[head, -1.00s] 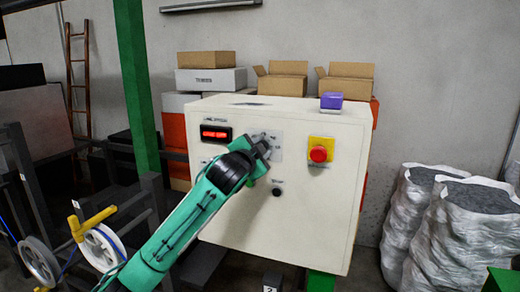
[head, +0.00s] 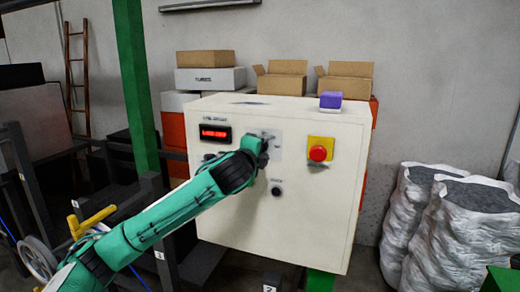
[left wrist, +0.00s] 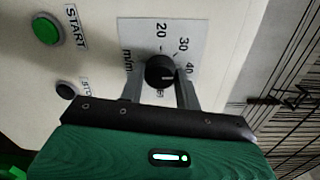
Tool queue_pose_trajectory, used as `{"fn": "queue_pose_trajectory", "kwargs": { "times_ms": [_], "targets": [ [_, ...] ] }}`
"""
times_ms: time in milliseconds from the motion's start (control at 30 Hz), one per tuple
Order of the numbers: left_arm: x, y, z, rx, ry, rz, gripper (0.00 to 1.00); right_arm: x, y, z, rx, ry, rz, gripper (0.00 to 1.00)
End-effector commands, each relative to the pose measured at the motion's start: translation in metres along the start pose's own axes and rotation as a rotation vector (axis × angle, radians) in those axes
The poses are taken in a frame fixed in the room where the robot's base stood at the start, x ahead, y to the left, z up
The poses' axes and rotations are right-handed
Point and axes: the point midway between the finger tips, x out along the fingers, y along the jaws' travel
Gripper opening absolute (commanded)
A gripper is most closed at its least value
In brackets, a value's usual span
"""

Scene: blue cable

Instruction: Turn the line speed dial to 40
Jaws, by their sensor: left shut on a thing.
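The line speed dial (left wrist: 159,68) is a black knob on a white scale plate (left wrist: 205,35), seen in the left wrist view. The plate shows 20, 30 and 40, with a lower number partly hidden. A pale mark on the knob points rightward, roughly toward the 40 side; its exact reading is too small to tell. My left gripper (left wrist: 161,82) is shut on the dial, one finger on each side. In the head view my left gripper (head: 264,150) is at the plate on the panel's front and hides the dial. My right gripper is not in view.
The cream control box (head: 225,235) carries a red lit display (head: 215,133), a red emergency button (head: 318,153) on yellow, and a black knob (head: 276,191). A green START button (left wrist: 46,31) and a dark button (left wrist: 66,90) lie beside the dial. Filled white sacks (head: 415,230) stand at right.

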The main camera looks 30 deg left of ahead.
Motion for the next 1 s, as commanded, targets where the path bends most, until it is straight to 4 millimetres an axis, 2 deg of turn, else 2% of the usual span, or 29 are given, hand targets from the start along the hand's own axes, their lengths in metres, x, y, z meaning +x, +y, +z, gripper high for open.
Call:
{"fn": "queue_pose_trajectory", "kwargs": {
  "times_ms": [300,767,800,867,1000],
  "targets": [
    [0.0001,0.0020,-0.0010,0.088,-0.003,0.004,0.10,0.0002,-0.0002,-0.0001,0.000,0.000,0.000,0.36],
    [0.0001,0.0028,-0.0014,0.097,-0.002,0.006,0.10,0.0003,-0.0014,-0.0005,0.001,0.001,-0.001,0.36],
    [0.0001,0.0028,-0.0015,0.097,-0.002,0.006,0.41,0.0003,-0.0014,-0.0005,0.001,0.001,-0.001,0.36],
    [0.0001,0.0026,-0.0014,0.097,-0.002,0.005,0.53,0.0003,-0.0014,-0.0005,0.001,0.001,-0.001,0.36],
    [0.0001,0.0018,-0.0009,0.096,-0.003,0.004,0.55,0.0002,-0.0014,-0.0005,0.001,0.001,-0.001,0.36]
  ]
}}
